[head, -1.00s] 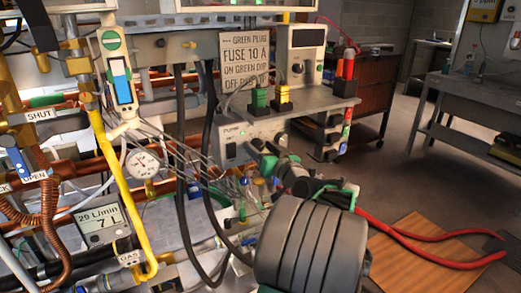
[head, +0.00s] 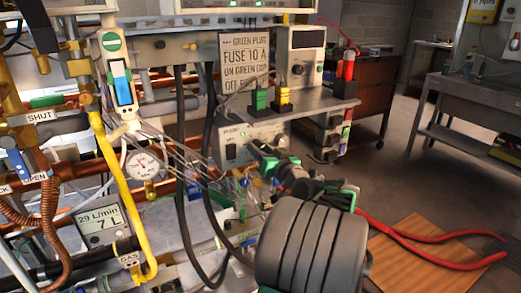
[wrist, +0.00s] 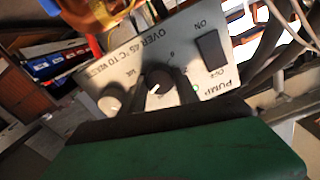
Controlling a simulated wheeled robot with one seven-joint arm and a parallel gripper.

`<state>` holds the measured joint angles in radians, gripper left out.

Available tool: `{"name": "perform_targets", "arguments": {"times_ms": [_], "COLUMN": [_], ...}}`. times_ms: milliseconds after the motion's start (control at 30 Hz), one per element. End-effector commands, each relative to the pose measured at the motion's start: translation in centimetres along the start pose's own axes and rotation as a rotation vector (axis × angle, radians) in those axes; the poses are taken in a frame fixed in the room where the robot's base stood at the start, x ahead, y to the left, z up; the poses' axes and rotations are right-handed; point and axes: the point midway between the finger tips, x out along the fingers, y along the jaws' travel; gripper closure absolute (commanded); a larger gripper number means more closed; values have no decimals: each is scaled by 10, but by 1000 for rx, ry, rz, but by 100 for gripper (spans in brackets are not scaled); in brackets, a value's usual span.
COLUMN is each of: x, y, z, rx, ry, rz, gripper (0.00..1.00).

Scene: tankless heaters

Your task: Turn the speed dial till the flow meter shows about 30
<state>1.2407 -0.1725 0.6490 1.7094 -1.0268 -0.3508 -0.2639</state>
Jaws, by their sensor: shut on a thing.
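The flow meter (head: 101,225) is a grey box at lower left in the head view. Its screen reads 29 L/min, with 7 L below. The pump box (head: 232,146) stands under the shelf at centre. In the wrist view its panel (wrist: 128,70) shows upside down, marked PUMP, with a dark switch (wrist: 211,51) between ON and OFF. The dark speed dial (wrist: 158,79), with a white pointer mark, sits between my fingers. My gripper (wrist: 160,86) is shut on it. In the head view my gripper (head: 258,148) reaches the panel's right part and hides the dial.
Above the pump box, a shelf (head: 318,101) carries green and yellow plugs and a power unit. Black hoses (head: 182,130) hang left of the box. Red-handled pliers (head: 430,250) lie at lower right.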

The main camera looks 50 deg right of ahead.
Motion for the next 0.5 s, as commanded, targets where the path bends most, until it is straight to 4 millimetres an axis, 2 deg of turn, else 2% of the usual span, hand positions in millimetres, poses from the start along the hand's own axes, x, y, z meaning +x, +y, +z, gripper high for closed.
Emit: {"name": "perform_targets", "arguments": {"times_ms": [133,333,367,500], "x": [0,0,0,0], "y": [0,0,0,0], "z": [0,1,1,1], "rx": [93,93,93,92], "ry": [-2,-1,-1,-1], "rz": [0,0,0,0], "gripper": [100,100,61,50]}}
